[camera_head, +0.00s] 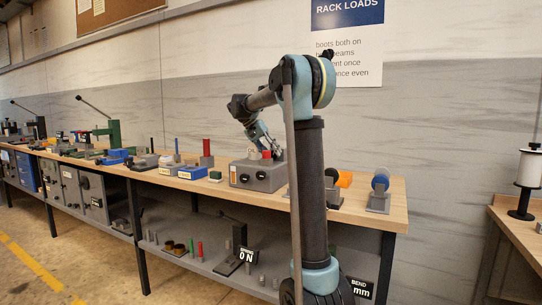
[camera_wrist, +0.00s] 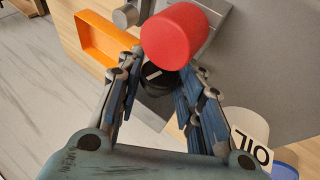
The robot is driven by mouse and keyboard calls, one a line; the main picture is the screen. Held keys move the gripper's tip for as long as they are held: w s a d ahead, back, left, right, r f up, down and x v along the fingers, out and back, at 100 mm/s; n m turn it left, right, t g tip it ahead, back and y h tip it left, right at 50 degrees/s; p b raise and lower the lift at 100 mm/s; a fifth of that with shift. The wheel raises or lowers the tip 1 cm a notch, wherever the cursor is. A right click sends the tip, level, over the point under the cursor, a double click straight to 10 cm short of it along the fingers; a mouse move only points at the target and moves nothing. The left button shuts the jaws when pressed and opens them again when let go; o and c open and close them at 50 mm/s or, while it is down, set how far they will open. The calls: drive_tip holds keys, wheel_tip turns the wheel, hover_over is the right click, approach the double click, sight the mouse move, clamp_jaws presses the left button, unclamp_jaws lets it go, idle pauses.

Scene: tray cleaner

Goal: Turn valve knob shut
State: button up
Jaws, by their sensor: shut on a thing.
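A grey box (camera_head: 258,177) stands on the wooden bench, and its flat grey face (camera_wrist: 265,70) fills the right of the wrist view. A dark round knob (camera_wrist: 158,79) with a white pointer line sits between the fingers of my gripper (camera_wrist: 163,72). The fingers close in on it from both sides, and they hide part of its rim. A red cylinder (camera_wrist: 175,32) stands right beyond the knob and overlaps its far edge in the wrist view. In the head view my gripper (camera_head: 268,148) is at the top of the box; the dark knob cannot be made out there.
An orange open frame (camera_wrist: 98,40) and a grey cylinder (camera_wrist: 125,17) lie close to the left finger. A white round container labelled OIL (camera_wrist: 250,140) is near the right finger. Blue trays (camera_head: 192,173) and other tools line the bench (camera_head: 393,212).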

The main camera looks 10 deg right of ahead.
drive_tip(key=o, duration=1.1)
drive_tip(key=shift+w+a, duration=0.1)
drive_tip(key=v, duration=1.2)
drive_tip(key=shift+w, duration=0.1)
